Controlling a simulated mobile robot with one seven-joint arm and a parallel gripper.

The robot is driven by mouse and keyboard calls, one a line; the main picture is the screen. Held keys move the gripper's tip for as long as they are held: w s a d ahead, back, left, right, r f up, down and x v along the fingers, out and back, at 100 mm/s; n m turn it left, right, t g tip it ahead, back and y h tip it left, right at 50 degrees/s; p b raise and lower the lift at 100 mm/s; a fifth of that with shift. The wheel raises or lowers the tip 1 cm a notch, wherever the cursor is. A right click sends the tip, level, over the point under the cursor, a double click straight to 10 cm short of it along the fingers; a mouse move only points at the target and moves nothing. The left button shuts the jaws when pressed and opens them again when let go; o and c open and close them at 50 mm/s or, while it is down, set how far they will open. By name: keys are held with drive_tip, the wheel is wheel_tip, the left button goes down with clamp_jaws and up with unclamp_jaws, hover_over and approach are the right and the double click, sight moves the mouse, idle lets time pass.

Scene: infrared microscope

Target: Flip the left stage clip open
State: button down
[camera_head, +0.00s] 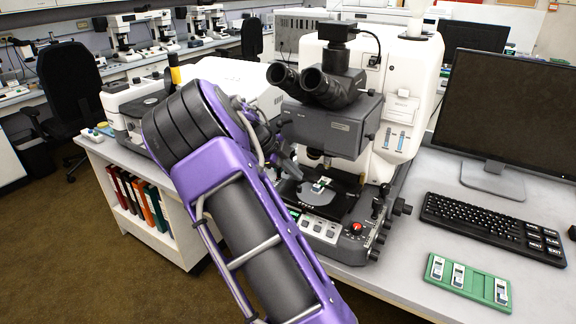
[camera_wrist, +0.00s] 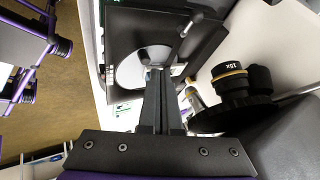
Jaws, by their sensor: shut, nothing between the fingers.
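The infrared microscope (camera_head: 335,125) stands on the bench in the head view, with its dark stage (camera_head: 338,205) low at the front and a small pale-and-green slide (camera_head: 321,184) on it. In the wrist view the black stage plate (camera_wrist: 128,32) has a round pale opening. A thin clip arm with a rounded grey end (camera_wrist: 186,27) lies over the plate, right of and beyond my fingertips. I cannot tell whether it is the left clip. My gripper (camera_wrist: 157,72) is shut and empty, its tips over the pale opening; contact is unclear.
An objective marked 15x (camera_wrist: 231,72) is close on the right of my fingers. A monitor (camera_head: 508,105), keyboard (camera_head: 492,226) and green slide holder (camera_head: 468,283) are right of the microscope. Eyepieces (camera_head: 300,78) overhang the stage area.

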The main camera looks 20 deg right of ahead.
sight(310, 182)
drive_tip(key=shift+x, duration=1.95)
drive_tip(key=shift+d+f+n+b, duration=0.2)
drive_tip(key=shift+n+b, duration=0.1)
drive_tip(key=shift+b, duration=0.35)
drive_tip(key=shift+d+f+n+t+b, duration=0.15)
drive_tip(key=shift+n+t+b, duration=0.25)
drive_tip(key=shift+b, duration=0.25)
drive_tip(key=shift+d+n+t+b, duration=0.15)
drive_tip(key=shift+n+t+b, duration=0.25)
drive_tip(key=shift+n+b, duration=0.15)
drive_tip(key=shift+d+n+t+b, duration=0.2)
drive_tip(key=shift+n+t+b, duration=0.25)
drive_tip(key=shift+n, duration=0.2)
drive_tip(key=shift+w+d+n+t+y+b, duration=0.1)
drive_tip(key=shift+d+n+t+y+b, duration=0.15)
drive_tip(key=shift+n+t+y+b, duration=0.6)
drive_tip(key=shift+w+r+n, duration=0.15)
drive_tip(key=shift+r+n, duration=0.2)
drive_tip(key=shift+n, duration=0.7)
drive_tip(key=shift+a, duration=0.1)
